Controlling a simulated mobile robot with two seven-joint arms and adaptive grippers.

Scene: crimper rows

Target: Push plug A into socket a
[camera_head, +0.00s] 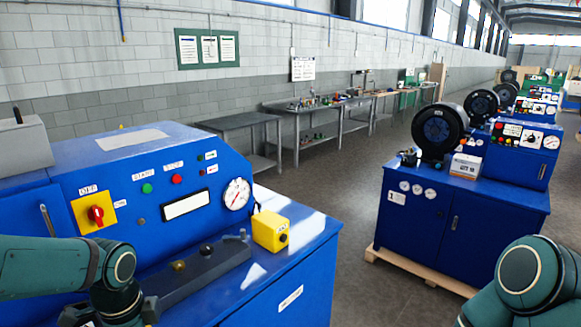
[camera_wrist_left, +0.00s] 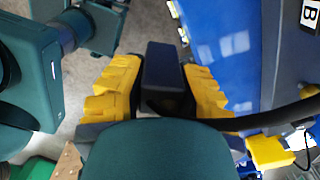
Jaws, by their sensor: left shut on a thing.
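My left gripper (camera_wrist_left: 162,88) has yellow fingers on both sides of a dark block (camera_wrist_left: 164,66) and is shut on it. The block looks like the plug, but no letter shows on it. A thick black cable (camera_wrist_left: 275,121) runs from beside the gripper to the right. In the head view my left gripper (camera_head: 110,314) is at the bottom left, in front of the blue machine (camera_head: 230,292), partly cut off. I cannot make out socket a in either view. My right arm shows at the bottom right; its gripper is out of view.
A dark bar (camera_head: 200,277) with round knobs lies along the machine's front ledge. A yellow box (camera_head: 271,231) stands at its right end. A dial gauge (camera_head: 237,194) and a red switch (camera_head: 96,214) are on the panel. A "B" label (camera_wrist_left: 311,13) shows in the wrist view.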

